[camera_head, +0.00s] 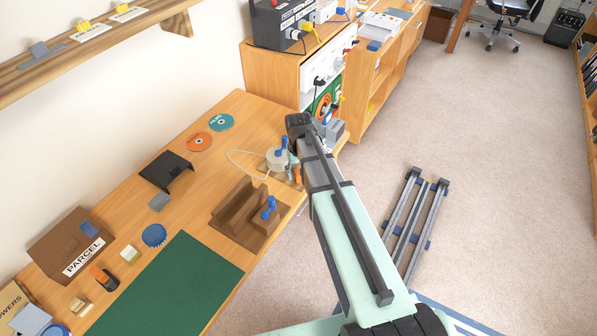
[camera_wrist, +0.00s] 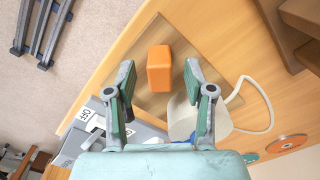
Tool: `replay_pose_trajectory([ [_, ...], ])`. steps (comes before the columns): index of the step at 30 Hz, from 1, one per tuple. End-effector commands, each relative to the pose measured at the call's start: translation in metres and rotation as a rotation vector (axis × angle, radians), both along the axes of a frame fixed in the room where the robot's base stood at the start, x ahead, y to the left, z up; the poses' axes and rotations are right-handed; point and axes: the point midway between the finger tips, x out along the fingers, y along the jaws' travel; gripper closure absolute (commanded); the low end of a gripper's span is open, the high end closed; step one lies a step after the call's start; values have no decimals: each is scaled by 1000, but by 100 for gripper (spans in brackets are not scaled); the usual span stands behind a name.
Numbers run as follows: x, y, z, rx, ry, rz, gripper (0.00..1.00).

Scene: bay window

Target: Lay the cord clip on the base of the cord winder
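The cord winder (camera_head: 277,160) is a pale drum with a blue handle and a loose white cord, near the table's far right edge. In the wrist view its drum (camera_wrist: 212,118) is partly hidden by my right finger. Its flat, square, wood-toned base (camera_wrist: 225,72) spreads beneath it. An orange block, seemingly the cord clip (camera_wrist: 159,68), rests on the base beside the drum, apart from it. It also shows in the head view (camera_head: 297,175). My gripper (camera_wrist: 159,77) is open above the block, a finger on either side with gaps. In the head view my arm hides the fingertips.
A grey box labelled OFF (camera_wrist: 145,134) stands close beside my left finger. A brown stepped stand (camera_head: 236,215) and a green mat (camera_head: 180,285) lie nearer along the table. Two discs (camera_head: 221,122) lie toward the wall. The table edge (camera_wrist: 92,92) drops to carpet.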

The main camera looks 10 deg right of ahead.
Motion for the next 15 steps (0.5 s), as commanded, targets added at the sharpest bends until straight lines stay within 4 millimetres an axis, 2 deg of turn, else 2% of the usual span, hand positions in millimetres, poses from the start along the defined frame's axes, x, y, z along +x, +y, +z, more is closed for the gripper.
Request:
replay_pose_trajectory([
  [7, 0, 0, 4, 0, 0, 0, 47],
  [15, 0, 0, 18, 0, 0, 0, 47],
])
